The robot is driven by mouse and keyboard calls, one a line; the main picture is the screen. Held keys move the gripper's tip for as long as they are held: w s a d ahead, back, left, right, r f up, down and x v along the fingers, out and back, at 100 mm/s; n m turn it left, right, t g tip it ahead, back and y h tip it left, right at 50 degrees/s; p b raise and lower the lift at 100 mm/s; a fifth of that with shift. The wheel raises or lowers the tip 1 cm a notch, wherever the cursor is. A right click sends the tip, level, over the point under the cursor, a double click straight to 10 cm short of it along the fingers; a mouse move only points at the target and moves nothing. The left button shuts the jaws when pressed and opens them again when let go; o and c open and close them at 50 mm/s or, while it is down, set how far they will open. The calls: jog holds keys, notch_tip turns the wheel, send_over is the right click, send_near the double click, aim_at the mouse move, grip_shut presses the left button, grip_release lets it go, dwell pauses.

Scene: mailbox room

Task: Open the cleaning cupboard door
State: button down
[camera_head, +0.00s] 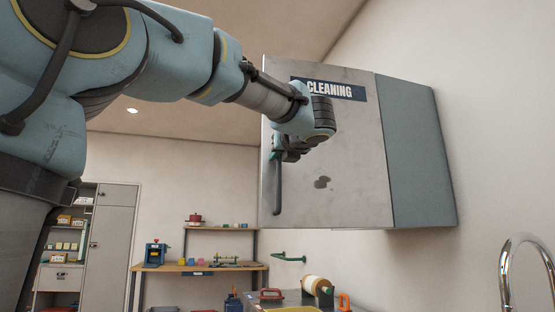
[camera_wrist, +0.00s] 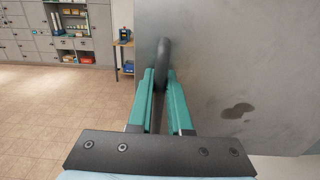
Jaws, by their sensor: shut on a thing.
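The cleaning cupboard (camera_head: 425,160) hangs on the right wall, with grey-blue sides. Its grey metal door (camera_head: 345,185) carries a dark "CLEANING" label (camera_head: 345,90) and a dark stain. The door looks shut in the head view; its face also fills the right of the wrist view (camera_wrist: 215,60). A dark vertical bar handle (camera_head: 278,190) runs along the door's left edge. My gripper (camera_head: 276,155) is at the handle's upper part. In the wrist view its green fingers (camera_wrist: 160,78) are on either side of the handle (camera_wrist: 162,58), shut on it.
Below the cupboard is a counter with a yellow tray (camera_head: 290,309), a roll (camera_head: 315,284) and a chrome tap (camera_head: 525,250). A workbench (camera_head: 205,267) and grey lockers (camera_head: 112,225) stand at the back. Tiled floor (camera_wrist: 60,115) left of the door is clear.

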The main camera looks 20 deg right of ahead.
jog(key=c, duration=0.8)
grip_release()
jog(key=shift+c, duration=0.2)
jog(key=s+b, duration=0.2)
jog(key=s, duration=0.8)
jog(key=shift+s+a, duration=0.35)
jog(key=shift+a, duration=0.1)
jog(key=shift+w+a, duration=0.1)
